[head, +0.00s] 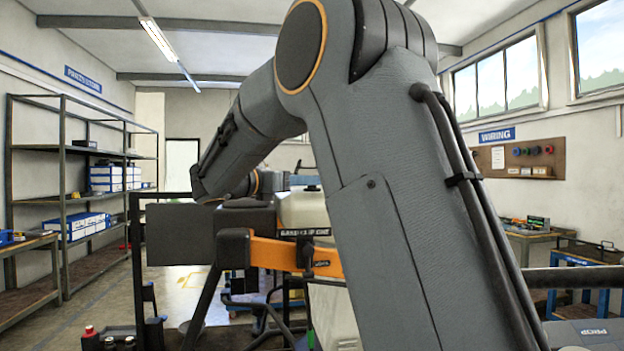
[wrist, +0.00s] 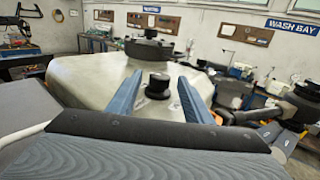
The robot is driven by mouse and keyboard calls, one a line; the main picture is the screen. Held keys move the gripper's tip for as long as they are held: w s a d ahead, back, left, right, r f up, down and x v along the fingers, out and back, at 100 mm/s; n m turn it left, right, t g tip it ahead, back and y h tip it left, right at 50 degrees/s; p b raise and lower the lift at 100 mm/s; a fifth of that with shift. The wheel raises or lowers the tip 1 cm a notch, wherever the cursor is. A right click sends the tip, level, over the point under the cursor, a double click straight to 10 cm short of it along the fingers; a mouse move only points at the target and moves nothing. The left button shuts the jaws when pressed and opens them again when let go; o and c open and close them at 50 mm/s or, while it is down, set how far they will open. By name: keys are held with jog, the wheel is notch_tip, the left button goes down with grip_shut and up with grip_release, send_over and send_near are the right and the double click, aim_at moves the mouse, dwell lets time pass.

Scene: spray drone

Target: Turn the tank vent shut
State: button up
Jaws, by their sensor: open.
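The tank (wrist: 95,80) is a pale, translucent white body that fills the middle of the wrist view. A small black vent knob (wrist: 158,86) stands on its top, with a wider dark base under it. A large black cap (wrist: 150,50) sits farther back on the tank. My gripper (wrist: 160,92) is open, with its two blue fingers to the left and right of the vent knob in the picture; I cannot tell whether they touch it. In the head view the tank (head: 303,210) shows partly behind my arm, and my gripper and the vent are hidden there.
In the head view, an orange drone arm (head: 280,252) and dark frame parts lie around the tank. Metal shelving (head: 62,190) stands at the left wall. In the wrist view, benches with clutter line the back, and dark drone parts (wrist: 285,105) are at the right.

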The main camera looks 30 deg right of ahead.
jog(key=shift+p+x, duration=0.45)
jog(key=shift+x, duration=1.35)
jog(key=c, duration=1.1)
jog(key=shift+o, duration=0.2)
